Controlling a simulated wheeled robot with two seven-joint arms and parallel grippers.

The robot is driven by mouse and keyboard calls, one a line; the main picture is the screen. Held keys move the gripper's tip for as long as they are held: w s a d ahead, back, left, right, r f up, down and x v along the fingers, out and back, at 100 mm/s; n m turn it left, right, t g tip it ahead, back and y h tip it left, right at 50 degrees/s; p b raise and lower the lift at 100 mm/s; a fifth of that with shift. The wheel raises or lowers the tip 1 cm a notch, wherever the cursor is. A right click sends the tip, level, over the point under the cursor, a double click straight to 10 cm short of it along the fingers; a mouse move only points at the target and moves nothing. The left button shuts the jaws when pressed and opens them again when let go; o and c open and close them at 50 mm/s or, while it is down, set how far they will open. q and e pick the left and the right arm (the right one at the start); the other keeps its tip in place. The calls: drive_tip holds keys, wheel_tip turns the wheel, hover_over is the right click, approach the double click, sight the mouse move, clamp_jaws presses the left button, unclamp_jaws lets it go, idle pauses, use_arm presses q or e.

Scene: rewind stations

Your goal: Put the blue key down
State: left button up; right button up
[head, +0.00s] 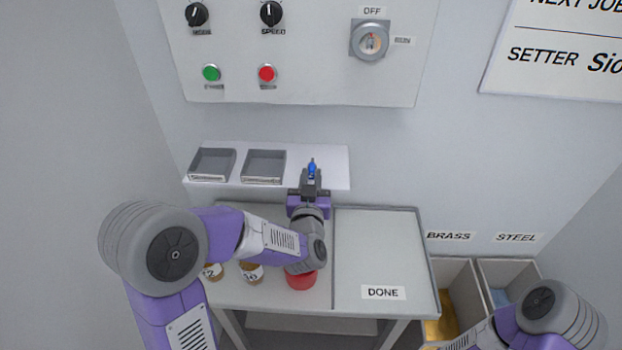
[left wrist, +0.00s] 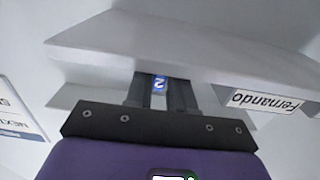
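The blue key (head: 312,166) is between the fingers of my left gripper (head: 312,176), at the right part of the white shelf (head: 335,160) in the head view. In the left wrist view, its blue tag (left wrist: 159,84), marked 2, sits between the dark fingers (left wrist: 160,92), which are close on both sides of it. I cannot tell whether the key touches the shelf. The rest of the key is hidden. My right arm enters at the lower right of the head view; its gripper is not in view.
Two grey trays (head: 213,164) (head: 264,166) stand on the shelf left of my gripper. A keyed switch (head: 370,42) is on the panel above. Below is a table with a DONE area (head: 380,250), jars and a red object (head: 301,281). BRASS and STEEL bins stand right.

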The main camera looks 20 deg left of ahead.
use_arm(q)
drive_tip(key=o, duration=0.4)
drive_tip(key=shift+r, duration=0.2)
drive_tip(key=shift+s+d, duration=0.1)
drive_tip(key=shift+s, duration=0.2)
drive_tip(key=shift+b+v, duration=4.1)
drive_tip(key=shift+v, duration=1.55)
